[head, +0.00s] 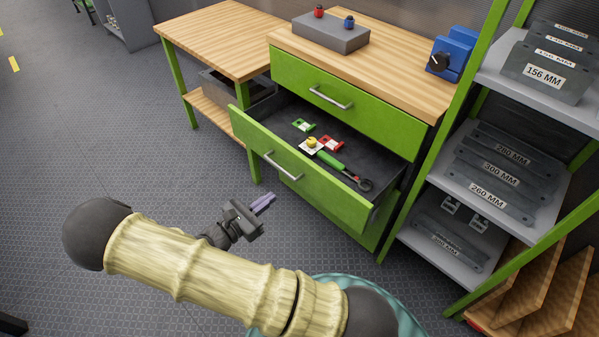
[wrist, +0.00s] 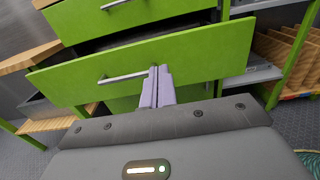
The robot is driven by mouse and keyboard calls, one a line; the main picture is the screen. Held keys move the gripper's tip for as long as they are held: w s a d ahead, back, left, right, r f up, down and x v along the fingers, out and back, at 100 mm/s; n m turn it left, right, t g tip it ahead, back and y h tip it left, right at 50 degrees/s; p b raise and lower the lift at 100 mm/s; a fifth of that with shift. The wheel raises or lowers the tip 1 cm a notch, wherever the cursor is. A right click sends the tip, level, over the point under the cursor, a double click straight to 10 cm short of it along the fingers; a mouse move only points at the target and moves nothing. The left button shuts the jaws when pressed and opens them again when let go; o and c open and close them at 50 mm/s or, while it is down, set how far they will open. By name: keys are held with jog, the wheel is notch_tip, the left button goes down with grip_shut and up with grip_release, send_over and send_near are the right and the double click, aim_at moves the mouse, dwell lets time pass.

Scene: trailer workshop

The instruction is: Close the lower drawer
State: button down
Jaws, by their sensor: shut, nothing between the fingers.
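The lower drawer (head: 330,188) of the green cabinet is pulled well out in the head view. It holds a ratchet-like tool with a green handle (head: 330,160) and several small red, green and white pieces. Its silver handle (head: 283,167) is on the green front, which also fills the middle of the wrist view (wrist: 200,58). My gripper (head: 265,203) is shut and empty, in front of and below the drawer front in the head view. In the wrist view its purple fingers (wrist: 158,88) overlap the right end of the handle; I cannot tell whether they touch.
The upper drawer (head: 345,103) is shut. A wooden workbench (head: 215,40) stands left of the cabinet. A green-framed shelf rack (head: 430,130) with labelled metal plates stands close on the right. The grey floor (head: 120,160) in front and left is clear.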

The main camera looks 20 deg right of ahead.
aim_at(311, 166)
dwell(0.3)
jog(key=b+x, duration=0.2)
jog(key=x, duration=1.2)
